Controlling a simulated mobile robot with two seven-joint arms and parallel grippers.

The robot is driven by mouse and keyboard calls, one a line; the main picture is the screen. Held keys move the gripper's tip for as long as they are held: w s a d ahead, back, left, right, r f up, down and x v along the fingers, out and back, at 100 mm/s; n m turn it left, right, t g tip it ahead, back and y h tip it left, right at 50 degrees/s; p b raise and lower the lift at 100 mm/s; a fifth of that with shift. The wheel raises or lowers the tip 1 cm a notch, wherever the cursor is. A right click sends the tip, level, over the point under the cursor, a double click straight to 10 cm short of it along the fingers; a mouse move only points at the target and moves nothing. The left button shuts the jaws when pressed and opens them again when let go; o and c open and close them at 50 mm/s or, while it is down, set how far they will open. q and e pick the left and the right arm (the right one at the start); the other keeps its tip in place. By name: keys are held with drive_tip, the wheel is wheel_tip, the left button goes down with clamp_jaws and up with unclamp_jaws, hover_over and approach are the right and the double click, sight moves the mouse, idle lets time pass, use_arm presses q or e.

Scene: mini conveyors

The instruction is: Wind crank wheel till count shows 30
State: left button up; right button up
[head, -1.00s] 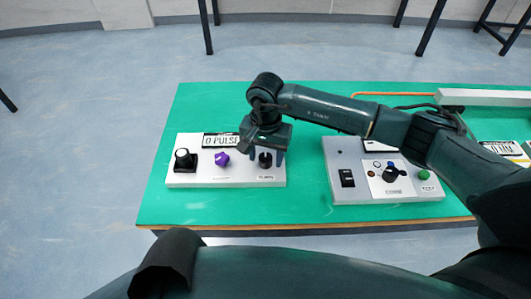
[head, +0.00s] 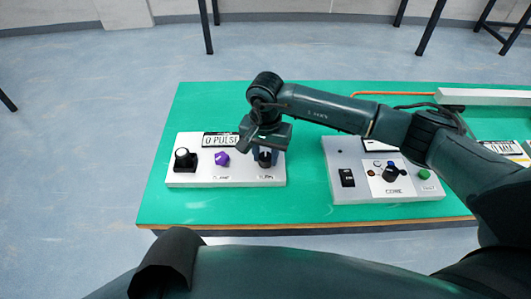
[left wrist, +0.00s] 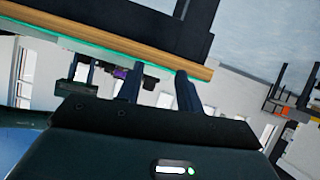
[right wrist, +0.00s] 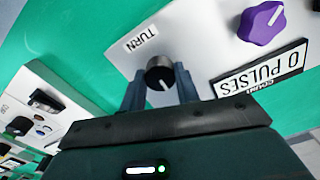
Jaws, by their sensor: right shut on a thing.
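A white control box (head: 225,181) stands on the green table's left part. At its right end is a black round knob (right wrist: 158,76) with a white pointer line, by the label TURN (right wrist: 141,39). My right gripper (head: 265,157) reaches down from above and is shut on this knob, one finger on each side in the right wrist view (right wrist: 160,88). The count display (right wrist: 262,70) reads 0 PULSES. My left gripper (left wrist: 160,78) has its fingers apart and empty, below the table's edge in its own view; the head view does not show it.
The same box has a purple knob (head: 222,159) and a black knob (head: 184,159) at its left end. A second box (head: 345,193) with a rocker switch, black knob and green button stands to the right. My right arm crosses above it.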

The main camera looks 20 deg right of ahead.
use_arm(q)
drive_tip(key=shift+f, duration=0.15)
use_arm(e)
drive_tip(key=shift+m, duration=0.3)
drive_tip(key=m+b, duration=0.2)
drive_tip(key=m, duration=0.2)
drive_tip(key=shift+f, duration=0.1)
drive_tip(key=m+b, duration=0.1)
drive_tip(key=m, duration=0.1)
drive_tip(key=shift+m, duration=0.4)
drive_tip(key=m+b, duration=0.1)
drive_tip(key=m, duration=0.1)
drive_tip(key=shift+m, duration=0.3)
drive_tip(key=shift+m+b, duration=0.3)
drive_tip(key=shift+m, duration=0.7)
drive_tip(key=m, duration=0.2)
drive_tip(key=shift+m+b, duration=0.3)
drive_tip(key=m, duration=0.2)
drive_tip(key=shift+m, duration=0.4)
use_arm(q)
drive_tip(key=shift+s+a+f+n+t+b, duration=0.25)
drive_tip(key=shift+a+f+n+t+b, duration=0.15)
drive_tip(key=shift+t, duration=0.3)
use_arm(e)
drive_tip(key=shift+m, duration=1.8)
